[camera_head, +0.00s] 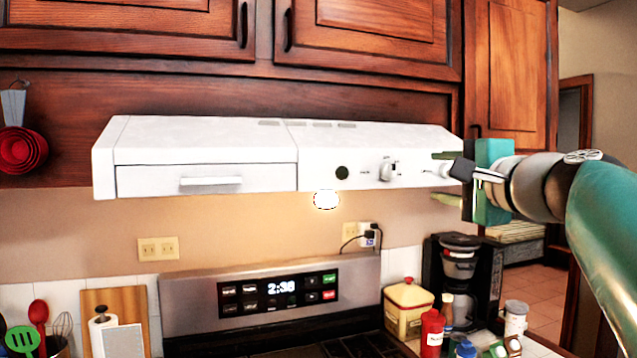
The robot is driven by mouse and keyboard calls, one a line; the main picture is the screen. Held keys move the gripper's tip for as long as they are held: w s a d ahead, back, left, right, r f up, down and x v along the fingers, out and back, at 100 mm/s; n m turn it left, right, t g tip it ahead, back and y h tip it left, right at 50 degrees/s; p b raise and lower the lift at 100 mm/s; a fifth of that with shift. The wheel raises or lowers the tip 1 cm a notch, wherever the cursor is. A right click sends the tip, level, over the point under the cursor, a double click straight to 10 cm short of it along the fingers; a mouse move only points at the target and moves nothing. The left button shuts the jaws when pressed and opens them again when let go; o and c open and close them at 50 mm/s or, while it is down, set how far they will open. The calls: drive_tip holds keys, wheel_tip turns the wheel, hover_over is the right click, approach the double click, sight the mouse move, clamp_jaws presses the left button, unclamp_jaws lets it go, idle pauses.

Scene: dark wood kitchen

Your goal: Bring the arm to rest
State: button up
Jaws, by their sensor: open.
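My arm (602,245) comes in from the right edge, with a teal link and dark wrist joints. My gripper (440,176) points left, in front of the right end of the white range hood (215,140). Its two greenish fingers are apart, one above the other, with nothing visible between them. The hood's round knob (386,172) is left of the fingertips. Whether the fingers touch the hood cannot be told from this view.
Dark wood cabinets (365,30) hang above the hood. Below are the stove's control panel (275,290), a coffee maker (462,280), a yellow canister (407,305) and several bottles (432,330). Utensils stand at the lower left. A doorway opens at the right behind my arm.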

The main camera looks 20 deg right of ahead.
drive_tip(key=s+a+f+n+g+y, duration=0.1)
drive_tip(key=a+f+n+g, duration=0.25)
drive_tip(key=a+f, duration=0.5)
drive_tip(key=s+a+f+n+g+y, duration=0.1)
drive_tip(key=a+f+n+g, duration=0.35)
drive_tip(key=f, duration=0.75)
drive_tip(key=s+a+f+n+g+y, duration=0.1)
drive_tip(key=a+f+n, duration=0.4)
drive_tip(key=a+f, duration=0.4)
drive_tip(key=s+a+f+n+g+h, duration=0.2)
drive_tip(key=s+f+n, duration=0.3)
drive_tip(key=f, duration=0.7)
drive_tip(key=shift+s+a+f+g, duration=0.15)
drive_tip(key=shift+s+f+g, duration=0.25)
drive_tip(key=shift+s+g, duration=0.4)
drive_tip(key=shift+o, duration=0.4)
